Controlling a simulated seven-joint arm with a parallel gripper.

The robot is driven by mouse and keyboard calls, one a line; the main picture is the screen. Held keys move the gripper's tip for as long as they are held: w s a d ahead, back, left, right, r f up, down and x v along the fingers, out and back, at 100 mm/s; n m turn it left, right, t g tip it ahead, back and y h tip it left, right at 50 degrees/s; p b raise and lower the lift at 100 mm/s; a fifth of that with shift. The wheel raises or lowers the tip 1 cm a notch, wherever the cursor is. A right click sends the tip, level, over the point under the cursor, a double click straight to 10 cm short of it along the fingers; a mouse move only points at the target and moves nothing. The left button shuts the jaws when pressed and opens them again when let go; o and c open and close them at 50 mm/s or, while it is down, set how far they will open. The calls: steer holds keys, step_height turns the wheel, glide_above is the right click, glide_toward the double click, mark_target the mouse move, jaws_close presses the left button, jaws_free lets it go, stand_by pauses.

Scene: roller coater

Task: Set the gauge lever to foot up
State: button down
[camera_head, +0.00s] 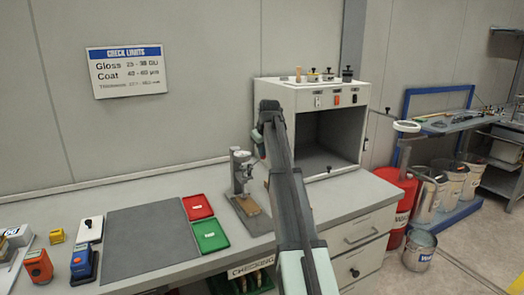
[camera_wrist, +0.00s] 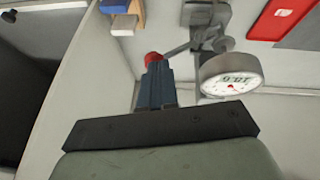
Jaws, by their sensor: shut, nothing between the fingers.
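The gauge (camera_head: 241,172) stands on the bench left of the grey booth, a dial on a stand over a base with a tan piece. In the wrist view its round white dial (camera_wrist: 231,84) is right of my gripper. A thin lever (camera_wrist: 178,49) reaches from the stand to a red knob (camera_wrist: 152,58). My gripper (camera_wrist: 154,70) is shut and empty, its tips right at the red knob; I cannot tell whether they touch. In the head view my arm hides the right side of the gauge and my gripper (camera_head: 260,137) is beside its upper part.
The booth (camera_head: 345,100) stands close to the right of my arm. Red (camera_head: 197,207) and green (camera_head: 210,236) trays and a grey mat (camera_head: 150,240) lie left of the gauge. Orange (camera_head: 38,265) and blue (camera_head: 83,262) devices sit farther left.

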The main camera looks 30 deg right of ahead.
steer(key=shift+d+f+y, duration=0.1)
steer(key=shift+d+y, duration=0.2)
steer(key=d+f+m+y, duration=0.2)
steer(key=d+f+y, duration=0.1)
steer(key=f+y, duration=0.4)
steer(key=y, duration=0.2)
steer(key=shift+d+m+t+y, duration=0.4)
steer(key=shift+a+r, duration=0.1)
steer(key=shift+a+r, duration=0.35)
steer(key=shift+a, duration=0.25)
stand_by(0.4)
